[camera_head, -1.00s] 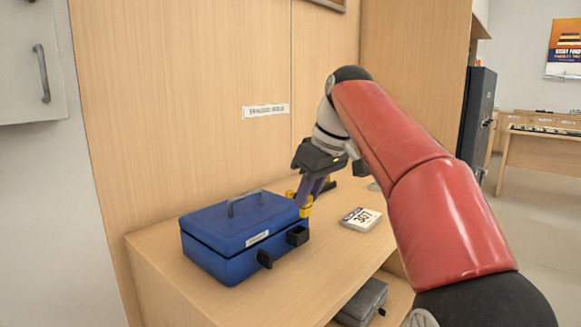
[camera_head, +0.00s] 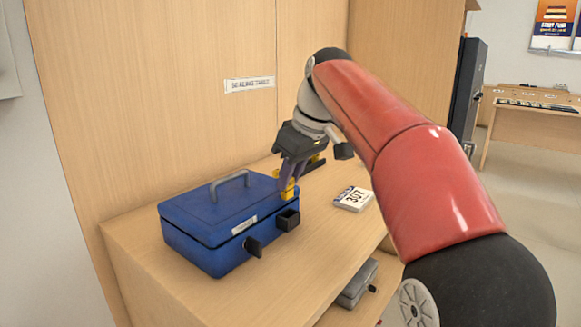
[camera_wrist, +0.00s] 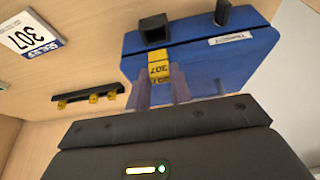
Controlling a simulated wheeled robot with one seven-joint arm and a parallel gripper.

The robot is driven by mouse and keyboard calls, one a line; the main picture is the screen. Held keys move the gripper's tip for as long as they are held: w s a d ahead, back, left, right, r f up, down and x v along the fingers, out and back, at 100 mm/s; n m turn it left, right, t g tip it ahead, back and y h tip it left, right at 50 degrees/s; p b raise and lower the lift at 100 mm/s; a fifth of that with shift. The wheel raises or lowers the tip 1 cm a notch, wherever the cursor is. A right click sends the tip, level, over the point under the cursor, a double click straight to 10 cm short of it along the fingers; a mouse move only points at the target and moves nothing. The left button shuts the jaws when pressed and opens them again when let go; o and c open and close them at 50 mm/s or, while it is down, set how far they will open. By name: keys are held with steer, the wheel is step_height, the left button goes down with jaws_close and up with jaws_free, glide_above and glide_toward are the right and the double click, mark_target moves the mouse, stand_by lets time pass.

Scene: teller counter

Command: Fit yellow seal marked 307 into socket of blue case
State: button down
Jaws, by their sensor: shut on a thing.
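The blue case (camera_head: 205,235) sits closed on the wooden counter, with a grey handle on its lid and a white label on its front. A dark square socket (camera_head: 287,220) juts from its front near the right end; the socket also shows in the wrist view (camera_wrist: 154,29). My gripper (camera_head: 290,183) is shut on the yellow seal (camera_wrist: 158,69), whose 307 marking reads in the wrist view. In the head view the seal (camera_head: 288,189) is just above and behind the socket, apart from it as far as I can tell.
A white card marked 307 (camera_head: 354,198) lies on the counter right of the case. A black rack (camera_wrist: 88,97) with several yellow seals lies behind my gripper. A grey box (camera_head: 357,283) stands on the shelf below. A black latch (camera_head: 253,246) sticks out from the case front.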

mark_target(291, 196)
steer(key=shift+f+b, duration=1.05)
steer(key=shift+f, duration=0.3)
steer(key=shift+r, duration=0.1)
steer(key=shift+s+p, duration=0.1)
steer(key=shift+p, duration=0.4)
stand_by(0.5)
steer(key=shift+f, duration=1.05)
stand_by(1.8)
steer(key=c, duration=0.8)
jaws_free()
steer(key=shift+o, duration=0.2)
